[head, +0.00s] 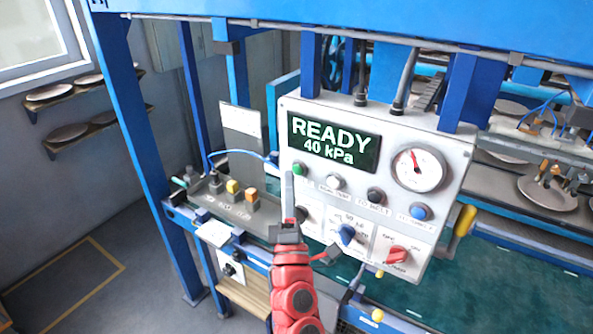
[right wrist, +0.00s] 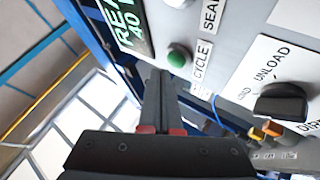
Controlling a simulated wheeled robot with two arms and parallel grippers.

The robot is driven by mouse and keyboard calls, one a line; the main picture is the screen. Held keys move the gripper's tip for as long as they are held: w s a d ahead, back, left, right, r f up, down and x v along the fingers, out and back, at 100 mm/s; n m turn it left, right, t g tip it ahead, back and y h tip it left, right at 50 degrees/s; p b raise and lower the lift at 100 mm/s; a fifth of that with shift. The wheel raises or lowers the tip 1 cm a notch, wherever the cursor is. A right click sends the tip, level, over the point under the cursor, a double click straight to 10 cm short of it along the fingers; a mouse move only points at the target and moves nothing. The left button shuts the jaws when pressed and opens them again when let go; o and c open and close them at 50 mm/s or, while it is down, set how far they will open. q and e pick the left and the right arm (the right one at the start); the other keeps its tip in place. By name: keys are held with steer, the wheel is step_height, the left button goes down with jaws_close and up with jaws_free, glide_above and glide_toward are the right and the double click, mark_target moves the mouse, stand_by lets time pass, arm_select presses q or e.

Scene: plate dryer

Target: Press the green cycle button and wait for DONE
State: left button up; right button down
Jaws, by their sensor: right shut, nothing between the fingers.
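The green cycle button (head: 299,169) is at the left of the button row on the white control panel (head: 455,152). It also shows in the right wrist view (right wrist: 179,56), beside the CYCLE label (right wrist: 202,62). The display (head: 333,144) reads READY and 40 kPa. My right gripper (head: 289,178) is shut and empty, its tips just below and left of the green button. In the right wrist view the shut fingers (right wrist: 159,78) end close to the button, with a small gap in the picture; contact cannot be told. My left gripper is not in view.
White, black and blue buttons (head: 419,212) continue the row. A blue knob (head: 347,235) and a red knob (head: 397,254) sit below. A gauge (head: 418,169) is at the right. Blue frame posts (head: 140,130) flank the panel.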

steer(key=shift+w+d, duration=0.1)
stand_by(0.3)
steer(key=shift+w+d, duration=0.15)
steer(key=shift+w, duration=0.1)
